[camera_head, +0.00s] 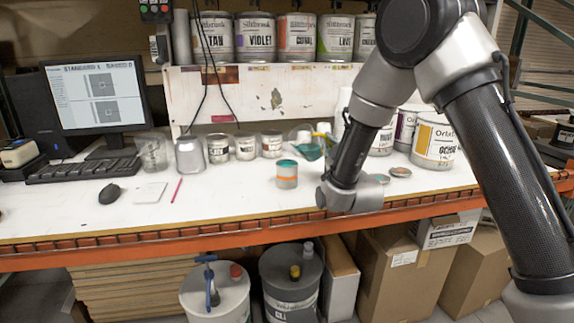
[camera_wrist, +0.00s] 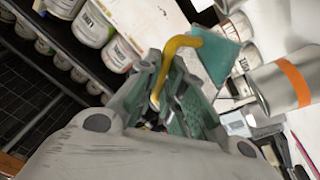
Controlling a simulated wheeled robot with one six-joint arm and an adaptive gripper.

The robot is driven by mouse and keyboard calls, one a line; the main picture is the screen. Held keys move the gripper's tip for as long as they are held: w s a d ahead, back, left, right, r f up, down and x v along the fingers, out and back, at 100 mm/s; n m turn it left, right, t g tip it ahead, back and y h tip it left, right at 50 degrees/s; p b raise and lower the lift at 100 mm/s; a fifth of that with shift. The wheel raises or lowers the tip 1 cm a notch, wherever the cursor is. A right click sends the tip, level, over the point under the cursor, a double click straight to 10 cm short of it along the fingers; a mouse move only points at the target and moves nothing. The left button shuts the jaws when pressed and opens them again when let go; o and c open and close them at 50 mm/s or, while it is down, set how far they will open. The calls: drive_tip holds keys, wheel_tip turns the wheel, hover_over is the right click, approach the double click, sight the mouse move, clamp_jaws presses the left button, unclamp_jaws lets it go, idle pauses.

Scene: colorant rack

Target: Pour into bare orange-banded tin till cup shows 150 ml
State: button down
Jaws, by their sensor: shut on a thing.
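The bare orange-banded tin (camera_head: 287,177) stands on the white bench, with teal at its top. In the wrist view the tin (camera_wrist: 284,84) is at the right, grey with an orange band. A cup with teal in it (camera_head: 309,151) is just right of and behind the tin, apart from it in the wrist view. There the cup (camera_wrist: 222,62) has a curved yellow handle (camera_wrist: 182,43). My gripper (camera_wrist: 168,90) is shut on this handle. In the head view my arm mostly hides my gripper. I cannot read any scale on the cup.
Small labelled tins (camera_head: 245,147) and a metal can (camera_head: 190,157) stand behind and left. A large ochre-labelled tin (camera_head: 433,142) stands right, near loose lids (camera_head: 399,172). The keyboard (camera_head: 84,170), mouse (camera_head: 109,193) and red pen (camera_head: 176,190) lie left. The front bench edge is close.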

drive_tip(key=shift+s+a+f+n, duration=0.1)
drive_tip(key=shift+s+a+n, duration=0.1)
drive_tip(key=shift+n, duration=0.3)
drive_tip(key=shift+s+a+n, duration=0.1)
drive_tip(key=shift+a+n, duration=0.1)
drive_tip(key=shift+n, duration=0.3)
idle(1.7)
drive_tip(key=shift+a+r+n+t+y, duration=0.2)
drive_tip(key=shift+r+n+t+y, duration=0.2)
drive_tip(key=shift+r+n+y, duration=0.45)
idle(1.6)
drive_tip(key=shift+s+a+f+n, duration=0.2)
drive_tip(key=shift+a+f+n, duration=0.05)
drive_tip(key=shift+n, duration=0.6)
idle(1.1)
